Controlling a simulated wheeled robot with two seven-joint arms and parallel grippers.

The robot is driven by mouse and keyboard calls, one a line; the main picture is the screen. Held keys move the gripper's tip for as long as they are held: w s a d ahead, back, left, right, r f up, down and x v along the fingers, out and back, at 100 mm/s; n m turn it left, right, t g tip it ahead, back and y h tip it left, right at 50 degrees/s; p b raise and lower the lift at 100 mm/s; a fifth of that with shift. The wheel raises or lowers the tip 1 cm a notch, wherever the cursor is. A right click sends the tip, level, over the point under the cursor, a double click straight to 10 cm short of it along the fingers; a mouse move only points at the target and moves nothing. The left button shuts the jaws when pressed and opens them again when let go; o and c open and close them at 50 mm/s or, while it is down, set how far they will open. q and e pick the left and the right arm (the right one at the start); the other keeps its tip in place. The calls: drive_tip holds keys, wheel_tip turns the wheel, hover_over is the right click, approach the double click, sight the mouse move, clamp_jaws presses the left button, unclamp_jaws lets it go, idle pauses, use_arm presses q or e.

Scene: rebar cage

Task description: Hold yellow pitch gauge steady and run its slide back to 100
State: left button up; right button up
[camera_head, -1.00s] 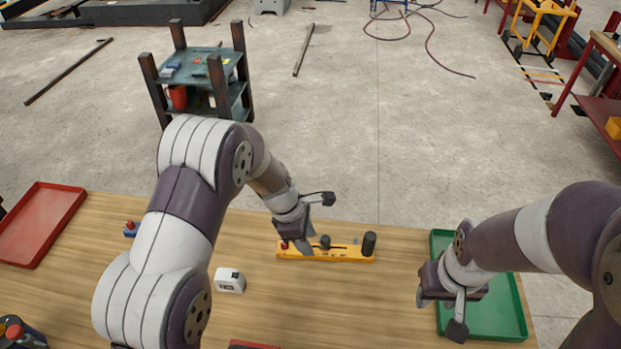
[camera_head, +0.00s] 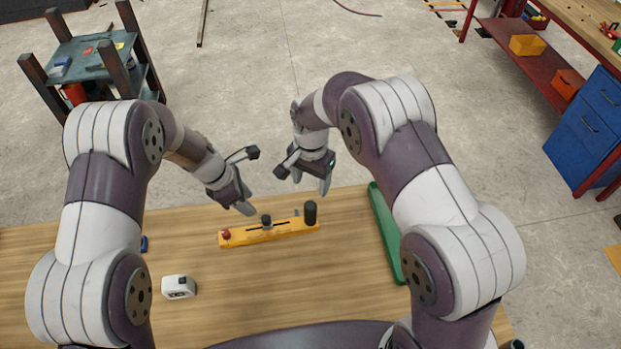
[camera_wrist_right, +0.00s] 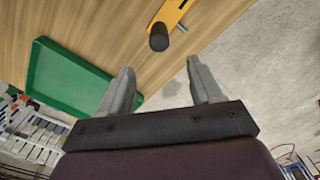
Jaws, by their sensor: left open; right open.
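The yellow pitch gauge (camera_head: 270,232) lies on the wooden table in the head view. It has a red knob (camera_head: 226,234) at its left end, a dark slide knob (camera_head: 266,220) in its slot and a taller black post (camera_head: 310,212) at its right end. My left gripper (camera_head: 246,182) is open and empty, just above and behind the gauge's left half. My right gripper (camera_head: 303,180) is open and empty, above and behind the gauge's right end. In the right wrist view the post (camera_wrist_right: 159,38) and part of the gauge (camera_wrist_right: 170,12) show beyond my open fingers (camera_wrist_right: 160,90).
A green tray (camera_head: 386,236) lies right of the gauge, partly hidden by my right arm. A white device (camera_head: 178,286) sits on the table (camera_head: 290,290) at front left. A dark shelf cart (camera_head: 90,60) stands on the floor behind. The table in front of the gauge is clear.

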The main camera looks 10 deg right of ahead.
sight(311, 204)
drive_tip(key=shift+s+f, duration=0.3)
drive_tip(key=f, duration=1)
drive_tip(key=shift+w+f, duration=0.25)
drive_tip(key=shift+f, duration=0.8)
